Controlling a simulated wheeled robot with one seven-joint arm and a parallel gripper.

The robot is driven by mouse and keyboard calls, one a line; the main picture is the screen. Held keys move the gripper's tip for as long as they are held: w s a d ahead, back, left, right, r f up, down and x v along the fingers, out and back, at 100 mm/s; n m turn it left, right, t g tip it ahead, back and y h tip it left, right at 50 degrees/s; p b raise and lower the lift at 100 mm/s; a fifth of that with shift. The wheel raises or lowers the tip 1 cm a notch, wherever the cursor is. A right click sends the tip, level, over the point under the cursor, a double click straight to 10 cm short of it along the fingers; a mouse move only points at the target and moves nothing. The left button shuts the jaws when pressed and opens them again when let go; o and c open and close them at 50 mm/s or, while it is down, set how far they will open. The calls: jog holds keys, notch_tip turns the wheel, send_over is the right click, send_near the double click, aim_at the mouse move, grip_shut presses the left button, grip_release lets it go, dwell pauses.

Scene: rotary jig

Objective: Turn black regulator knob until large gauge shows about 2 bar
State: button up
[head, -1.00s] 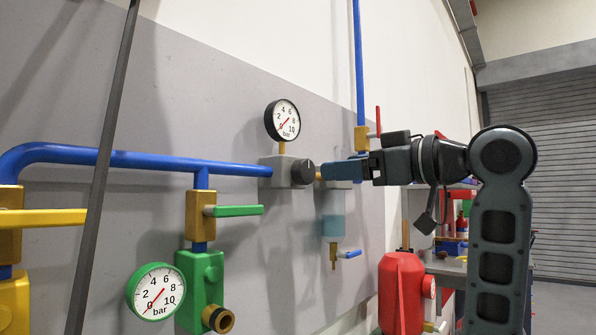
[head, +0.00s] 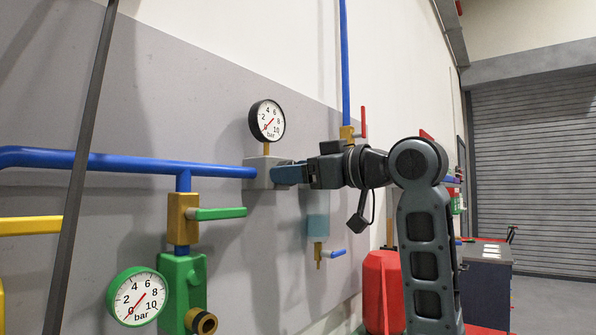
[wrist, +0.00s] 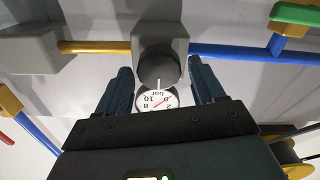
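The black regulator knob (wrist: 160,68) sits on the front of a grey block (head: 256,173) on the wall pipe; in the head view my gripper hides it. My gripper (wrist: 160,66) is open, with one finger on each side of the knob and a visible gap to each; it also shows in the head view (head: 276,174). The black-rimmed gauge (head: 267,120) stands above the block, its red needle apparently near 0. It appears upside down in the wrist view (wrist: 157,100). A green-rimmed gauge (head: 138,297) hangs at lower left, its needle also near 0.
A blue pipe (head: 120,164) runs left from the block. A green-handled valve (head: 215,213) is below left. A light-blue bowl (head: 317,227) and a red tank (head: 382,285) are to the lower right. A dark slanted bar (head: 84,150) crosses the left side.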

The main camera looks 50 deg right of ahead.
jog(key=c, duration=0.9)
jog(key=shift+r+m+p, duration=0.1)
jog(key=shift+m+p, duration=0.2)
jog(key=shift+p, duration=0.1)
jog(key=shift+d+m+p, duration=0.2)
jog(key=shift+m+p, duration=3.85)
jog(key=shift+m, duration=1.95)
jog(key=o, duration=1.1)
jog(key=shift+c, duration=0.2)
